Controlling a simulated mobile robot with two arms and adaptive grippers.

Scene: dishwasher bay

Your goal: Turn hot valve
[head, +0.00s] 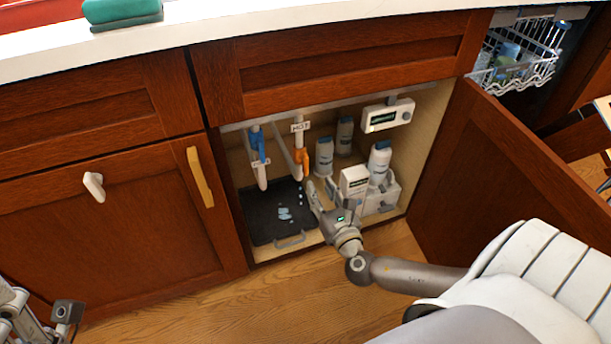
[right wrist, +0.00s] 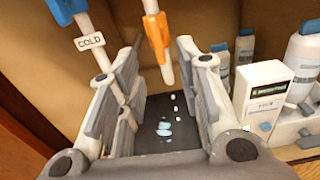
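The hot valve's orange handle (head: 302,158) sits on a white pipe under a HOT label (head: 300,127), inside the open cabinet. The handle hangs roughly along the pipe. My right gripper (head: 315,192) is in the cabinet opening, just below and right of the handle in the head view. In the right wrist view, the right gripper (right wrist: 163,68) is open and empty, with the orange handle (right wrist: 156,38) seen between and beyond its fingertips; no contact shows. At the lower left, part of my left gripper (head: 66,313) shows; its fingers are unclear.
The blue cold valve handle (head: 258,143) is left of the hot one. A black mat (head: 262,228) with wet spots lies below. A white box (head: 354,181), bottles (head: 379,163) and a caddy stand right. The open cabinet door (head: 505,170) bounds the right side.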

